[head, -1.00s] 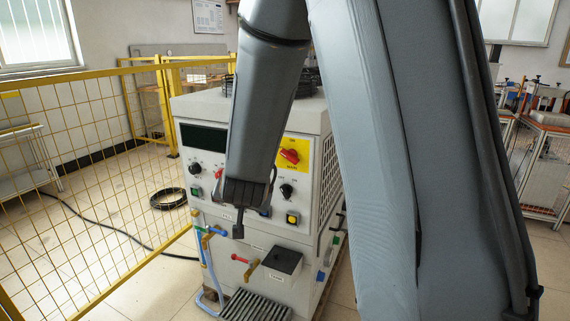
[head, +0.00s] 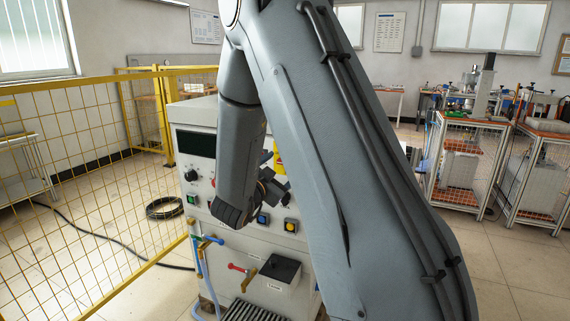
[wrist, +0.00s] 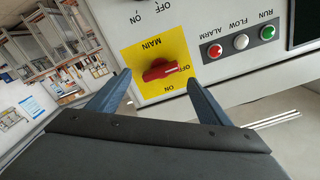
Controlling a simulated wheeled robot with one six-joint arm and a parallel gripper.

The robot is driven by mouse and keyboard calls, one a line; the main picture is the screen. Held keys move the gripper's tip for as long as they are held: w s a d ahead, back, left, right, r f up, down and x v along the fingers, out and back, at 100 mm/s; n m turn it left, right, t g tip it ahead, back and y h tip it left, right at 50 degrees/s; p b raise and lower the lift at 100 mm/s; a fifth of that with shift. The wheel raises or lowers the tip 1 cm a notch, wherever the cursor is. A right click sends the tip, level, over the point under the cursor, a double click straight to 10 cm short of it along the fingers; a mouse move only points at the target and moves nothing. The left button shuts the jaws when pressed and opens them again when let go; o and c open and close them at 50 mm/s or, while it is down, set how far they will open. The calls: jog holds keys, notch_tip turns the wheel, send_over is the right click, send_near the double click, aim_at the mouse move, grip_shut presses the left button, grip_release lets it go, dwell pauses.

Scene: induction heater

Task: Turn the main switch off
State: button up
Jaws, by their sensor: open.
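The main switch (wrist: 160,72) is a red handle on a yellow plate, seen upside down in the wrist view. Its handle lies nearly level there, with a pale mark towards the OFF lettering; ON is printed below. My gripper (wrist: 158,79) is open and empty, one finger on each side of the handle in the wrist picture. I cannot tell whether the fingers touch it. In the head view my gripper (head: 274,188) is at the panel, partly behind my arm.
The white heater cabinet (head: 200,112) carries a blue button (head: 262,219), a yellow button (head: 291,226) and a red-handled valve (head: 237,267) lower down. A yellow mesh fence (head: 90,180) stands left. Red, white and green lamps (wrist: 240,41) sit beside the switch.

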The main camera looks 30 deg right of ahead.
jog(key=x, duration=0.3)
jog(key=shift+w, duration=0.1)
jog(key=c, duration=1.2)
